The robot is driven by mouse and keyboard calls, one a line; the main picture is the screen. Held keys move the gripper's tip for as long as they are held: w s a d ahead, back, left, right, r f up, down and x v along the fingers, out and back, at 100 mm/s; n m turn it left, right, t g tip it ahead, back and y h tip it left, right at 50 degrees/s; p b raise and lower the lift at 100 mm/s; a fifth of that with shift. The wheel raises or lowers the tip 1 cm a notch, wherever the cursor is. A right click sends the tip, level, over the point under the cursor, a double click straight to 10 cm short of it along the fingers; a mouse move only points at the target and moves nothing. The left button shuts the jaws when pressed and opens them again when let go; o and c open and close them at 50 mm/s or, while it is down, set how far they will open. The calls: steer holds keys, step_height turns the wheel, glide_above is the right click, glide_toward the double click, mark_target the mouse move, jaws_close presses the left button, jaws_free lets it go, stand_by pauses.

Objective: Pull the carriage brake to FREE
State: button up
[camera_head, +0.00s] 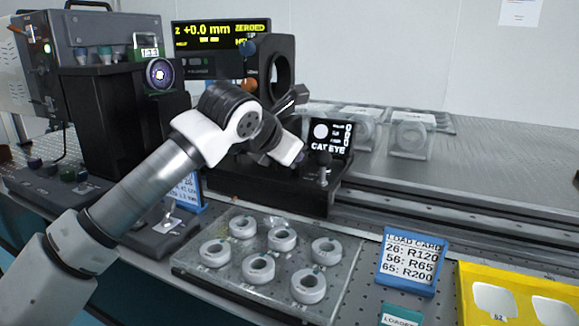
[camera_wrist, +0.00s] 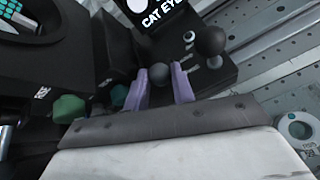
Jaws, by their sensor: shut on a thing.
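My gripper (camera_wrist: 162,84) has its two purple fingers closed around a dark ball knob (camera_wrist: 159,75) on the black carriage, seen in the wrist view. The knob's stem is hidden below the fingers. In the head view the arm reaches the carriage (camera_head: 270,195) from the left, and the wrist hides the held knob. A second dark ball-topped lever (camera_wrist: 210,40) stands to the right of the fingers, apart from them; it also shows upright in the head view (camera_head: 323,160). No FREE marking is legible, and I cannot tell from a label which knob is the brake.
A small CAT EYE screen (camera_head: 328,138) stands behind the lever. A clear tray (camera_head: 190,259) with several white rings lies in front of the carriage. A blue-framed load card (camera_head: 411,290) and a yellow tray (camera_head: 468,290) are at right. Rails run right, largely clear.

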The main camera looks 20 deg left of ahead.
steer(key=shift+s+f+t+b, duration=0.1)
steer(key=shift+t+b, duration=0.2)
steer(key=shift+b, duration=0.2)
steer(key=o, duration=0.7)
steer(key=shift+s, duration=0.1)
steer(key=p+v, duration=0.1)
steer(key=v, duration=1.2)
steer(key=shift+s+r, duration=0.25)
steer(key=shift+s, duration=0.05)
steer(key=shift+s, duration=0.1)
